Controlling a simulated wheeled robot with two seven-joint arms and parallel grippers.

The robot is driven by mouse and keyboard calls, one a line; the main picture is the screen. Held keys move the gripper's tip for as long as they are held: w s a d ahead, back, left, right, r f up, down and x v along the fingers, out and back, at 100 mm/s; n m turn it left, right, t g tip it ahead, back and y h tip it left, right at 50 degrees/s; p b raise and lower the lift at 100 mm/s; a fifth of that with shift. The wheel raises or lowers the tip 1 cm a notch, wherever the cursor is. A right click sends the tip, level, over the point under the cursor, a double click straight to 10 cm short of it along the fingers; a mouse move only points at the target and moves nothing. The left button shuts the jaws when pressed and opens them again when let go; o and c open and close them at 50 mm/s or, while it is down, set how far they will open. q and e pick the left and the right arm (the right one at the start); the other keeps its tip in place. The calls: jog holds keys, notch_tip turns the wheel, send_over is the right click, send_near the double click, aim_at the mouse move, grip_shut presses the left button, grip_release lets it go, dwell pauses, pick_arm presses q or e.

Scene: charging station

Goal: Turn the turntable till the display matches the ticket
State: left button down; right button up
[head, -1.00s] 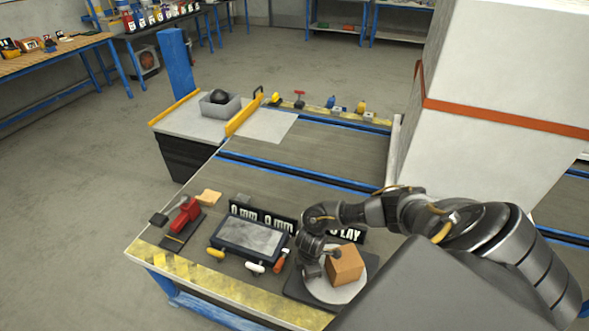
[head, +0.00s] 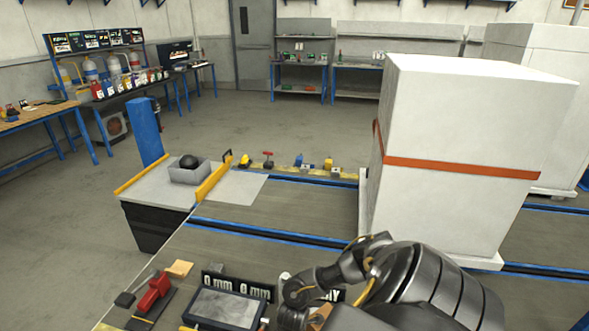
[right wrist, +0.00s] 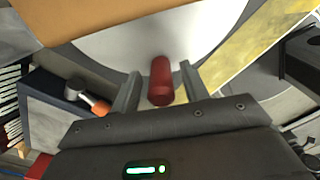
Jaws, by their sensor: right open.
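The turntable's pale disc (right wrist: 225,25) fills the top of the right wrist view, with a brown box (right wrist: 150,18) on it. A short red peg (right wrist: 161,82) stands near the disc's edge. My right gripper (right wrist: 157,90) is open, with one finger on each side of the peg; I cannot tell whether they touch it. In the head view only a bit of the box (head: 320,314) shows below my right arm. I cannot make out the ticket. My left gripper is out of view.
A grey-screened tablet (head: 222,308) lies at the bench front, beside a red clamp-like tool (head: 153,293). In the wrist view, an orange-handled tool (right wrist: 97,104) lies close left of the fingers. A tall white block with an orange band (head: 455,168) stands behind my right arm.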

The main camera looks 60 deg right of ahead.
jog(key=shift+r, duration=0.2)
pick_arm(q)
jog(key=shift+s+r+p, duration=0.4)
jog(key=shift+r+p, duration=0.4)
pick_arm(e)
notch_tip(320, 180, up, 10)
jog(key=shift+r, duration=0.2)
